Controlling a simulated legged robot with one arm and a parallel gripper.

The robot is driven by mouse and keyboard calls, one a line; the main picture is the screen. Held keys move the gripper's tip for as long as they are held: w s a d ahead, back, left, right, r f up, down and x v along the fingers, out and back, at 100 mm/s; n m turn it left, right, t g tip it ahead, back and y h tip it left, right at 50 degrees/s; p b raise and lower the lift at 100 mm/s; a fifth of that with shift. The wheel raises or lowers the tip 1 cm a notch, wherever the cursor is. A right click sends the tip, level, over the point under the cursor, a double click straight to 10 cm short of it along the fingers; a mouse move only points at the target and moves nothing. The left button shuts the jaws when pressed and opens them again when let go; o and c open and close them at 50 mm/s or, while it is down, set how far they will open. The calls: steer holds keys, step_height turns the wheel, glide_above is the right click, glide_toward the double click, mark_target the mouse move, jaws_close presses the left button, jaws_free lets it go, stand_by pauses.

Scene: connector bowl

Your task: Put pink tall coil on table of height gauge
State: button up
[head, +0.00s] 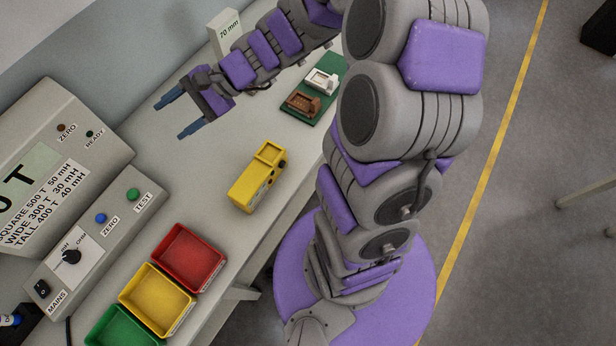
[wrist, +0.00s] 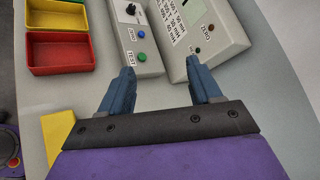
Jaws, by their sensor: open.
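I see no pink tall coil in either view. A pale upright block marked "20 mm" (head: 224,34) stands at the back of the bench in the head view, partly behind my arm. I cannot tell whether it belongs to the height gauge, and no gauge table is clearly visible. My gripper (head: 172,119) is open and empty above the bench, left of that block. In the wrist view its two blue fingers (wrist: 160,68) stand apart with nothing between them, pointing towards the grey instruments.
A meter (head: 62,165) and a control box (head: 98,235) stand at left. Red (head: 188,257), yellow (head: 157,299) and green (head: 122,328) bins sit at the front. A yellow device (head: 257,178) lies mid-bench. A green board (head: 316,92) carries white and brown parts.

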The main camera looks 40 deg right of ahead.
steer(key=s+n+g+h, duration=0.5)
steer(key=s+n, duration=0.3)
steer(key=s, duration=0.8)
steer(key=s+d+n+h, duration=0.4)
steer(key=s+d+h, duration=0.3)
steer(key=s+d, duration=0.4)
steer(key=shift+d+r+h, duration=0.4)
steer(key=shift+d+r, duration=0.05)
steer(key=shift+d, duration=0.65)
steer(key=shift+a, duration=0.15)
